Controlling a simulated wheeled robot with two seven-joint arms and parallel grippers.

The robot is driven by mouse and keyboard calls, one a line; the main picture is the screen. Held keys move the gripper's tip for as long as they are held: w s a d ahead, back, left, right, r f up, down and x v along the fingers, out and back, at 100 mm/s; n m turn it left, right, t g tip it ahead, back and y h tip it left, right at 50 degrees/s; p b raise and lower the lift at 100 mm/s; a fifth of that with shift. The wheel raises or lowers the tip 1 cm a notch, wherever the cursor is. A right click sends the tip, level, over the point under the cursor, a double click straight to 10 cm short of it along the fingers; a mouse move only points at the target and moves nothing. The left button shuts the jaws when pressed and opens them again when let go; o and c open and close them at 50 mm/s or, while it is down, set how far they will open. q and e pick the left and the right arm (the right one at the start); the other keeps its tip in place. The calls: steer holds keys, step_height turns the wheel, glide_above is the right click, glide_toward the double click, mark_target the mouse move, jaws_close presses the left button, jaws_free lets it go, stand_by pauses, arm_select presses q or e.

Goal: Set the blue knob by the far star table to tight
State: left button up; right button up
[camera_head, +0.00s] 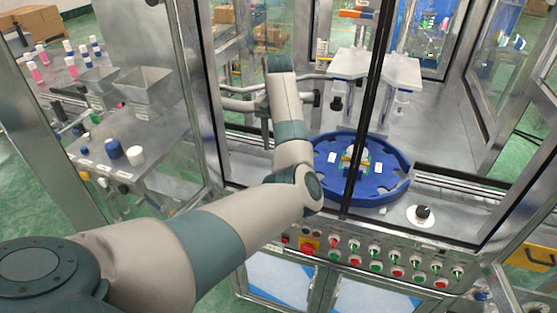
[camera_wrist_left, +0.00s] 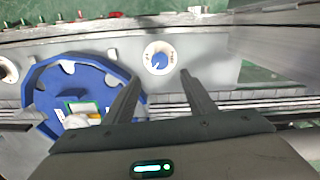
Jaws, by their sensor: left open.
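In the left wrist view, the blue knob (camera_wrist_left: 159,60) sits at the centre of a round white dial plate (camera_wrist_left: 168,49) on a grey metal deck. The dial's lettering is too small to read, so I cannot tell its setting. A blue star table (camera_wrist_left: 44,83) is to the left of the knob. My left gripper (camera_wrist_left: 161,77) is open, its two dark fingers apart and empty, with the knob showing just beyond the gap between the tips. In the head view, my left arm reaches into the machine; the blue knob cannot be made out there. My right gripper is not in view.
A dark upright frame post (camera_head: 368,110) crosses the opening. A button panel (camera_head: 375,263) runs along the front. A metal rail (camera_wrist_left: 255,103) lies near my fingers.

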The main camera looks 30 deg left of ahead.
arm_select(q)
step_height(320, 180, up, 6)
stand_by(0.5)
steer(key=shift+f, duration=0.1)
stand_by(0.5)
